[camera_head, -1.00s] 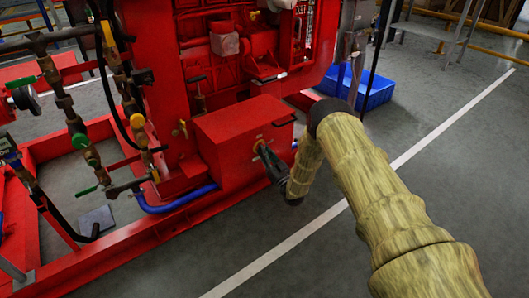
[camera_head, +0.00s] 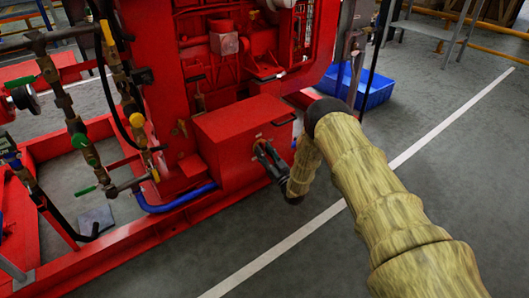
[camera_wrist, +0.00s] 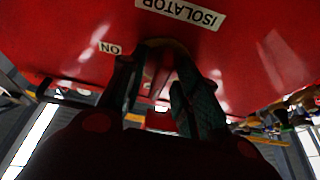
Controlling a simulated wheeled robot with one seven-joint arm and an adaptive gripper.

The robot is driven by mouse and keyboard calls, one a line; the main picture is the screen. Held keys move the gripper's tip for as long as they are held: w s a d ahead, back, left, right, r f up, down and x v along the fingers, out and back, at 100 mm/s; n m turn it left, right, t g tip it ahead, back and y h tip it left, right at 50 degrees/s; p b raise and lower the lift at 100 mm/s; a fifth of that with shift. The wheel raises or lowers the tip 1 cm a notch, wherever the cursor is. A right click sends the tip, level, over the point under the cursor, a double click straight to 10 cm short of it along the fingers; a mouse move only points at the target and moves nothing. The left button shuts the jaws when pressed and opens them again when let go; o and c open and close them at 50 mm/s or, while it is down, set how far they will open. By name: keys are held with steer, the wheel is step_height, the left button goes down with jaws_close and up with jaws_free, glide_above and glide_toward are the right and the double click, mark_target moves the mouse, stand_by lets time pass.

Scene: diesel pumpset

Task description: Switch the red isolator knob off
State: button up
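The red isolator knob (camera_wrist: 160,78) sits on the front of a red box, under an upside-down ISOLATOR label (camera_wrist: 180,11) in the wrist view. An ON label (camera_wrist: 110,48) is left of it there. My gripper (camera_wrist: 162,62) has one dark finger on each side of the knob, which partly hide it. I cannot tell whether both fingers press on it. In the head view my gripper (camera_head: 264,153) is at the front face of the red box (camera_head: 238,130), and the knob is largely hidden there.
The red pumpset frame (camera_head: 120,245) with pipes and valves is at left. A blue hose (camera_head: 180,201) runs beside the box. A blue crate (camera_head: 372,88) stands behind my arm. The grey floor at lower right is clear.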

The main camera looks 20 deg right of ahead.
steer(key=v, duration=1.2)
